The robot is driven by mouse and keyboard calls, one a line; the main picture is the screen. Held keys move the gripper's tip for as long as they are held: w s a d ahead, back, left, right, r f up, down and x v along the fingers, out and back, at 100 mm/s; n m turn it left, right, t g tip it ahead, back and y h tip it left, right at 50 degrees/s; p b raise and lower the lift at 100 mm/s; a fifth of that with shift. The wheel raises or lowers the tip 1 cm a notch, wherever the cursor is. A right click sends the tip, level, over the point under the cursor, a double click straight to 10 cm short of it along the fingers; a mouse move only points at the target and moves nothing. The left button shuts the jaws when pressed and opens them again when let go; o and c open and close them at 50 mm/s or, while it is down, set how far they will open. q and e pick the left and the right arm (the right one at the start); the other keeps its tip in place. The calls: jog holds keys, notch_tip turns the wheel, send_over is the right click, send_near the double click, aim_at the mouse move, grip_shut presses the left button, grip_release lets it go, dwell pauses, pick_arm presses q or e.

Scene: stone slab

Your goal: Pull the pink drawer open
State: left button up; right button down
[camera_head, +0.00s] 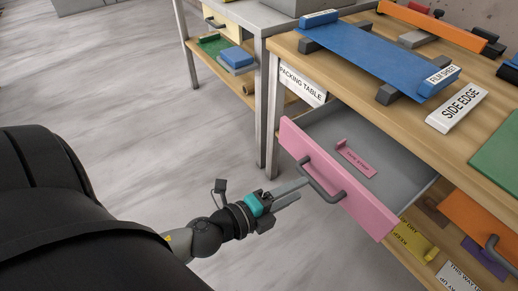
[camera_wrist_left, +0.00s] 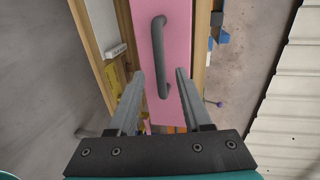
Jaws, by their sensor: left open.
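The pink drawer (camera_head: 352,194) sits under the wooden packing table and stands well out from it. Its grey inside shows, with a small pink labelled piece (camera_head: 355,160) lying in it. A dark grey bar handle (camera_head: 322,180) is on its pink front. My left gripper (camera_head: 291,190) is open just in front of the drawer front, close to the handle. In the left wrist view, the handle (camera_wrist_left: 160,55) runs up and down ahead of the open fingers (camera_wrist_left: 160,88), with its lower end nearly between them. I cannot tell whether they touch. My right gripper is not in view.
The packing table (camera_head: 345,85) carries a blue sheet (camera_head: 375,55) on dark blocks and a white "SIDE EDGE" block (camera_head: 457,108). An orange drawer (camera_head: 480,225) and a yellow labelled piece (camera_head: 414,238) are lower right. The floor at left (camera_head: 110,80) is clear.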

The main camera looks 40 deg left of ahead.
pick_arm(q)
jog(key=b+v, duration=0.1)
jog(key=v, duration=0.8)
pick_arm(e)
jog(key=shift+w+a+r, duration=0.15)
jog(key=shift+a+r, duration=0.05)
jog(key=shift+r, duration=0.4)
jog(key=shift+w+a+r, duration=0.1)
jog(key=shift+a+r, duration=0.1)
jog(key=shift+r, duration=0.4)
pick_arm(q)
jog(key=s+a+f+n+g+y+p, duration=0.25)
jog(key=f+n, duration=0.35)
jog(key=f, duration=0.5)
jog(key=s+a+f+n+g+y+p, duration=0.15)
jog(key=a+f+n+y, duration=0.35)
jog(key=f, duration=0.6)
jog(key=s+d+f+n+g+h+p, duration=0.1)
jog(key=s+d+f+n+g+p, duration=0.1)
jog(key=s+f+n+g, duration=0.6)
jog(key=s+f+p, duration=0.1)
jog(key=s+f, duration=0.3)
jog(key=f, duration=0.1)
jog(key=shift+n+p, duration=0.4)
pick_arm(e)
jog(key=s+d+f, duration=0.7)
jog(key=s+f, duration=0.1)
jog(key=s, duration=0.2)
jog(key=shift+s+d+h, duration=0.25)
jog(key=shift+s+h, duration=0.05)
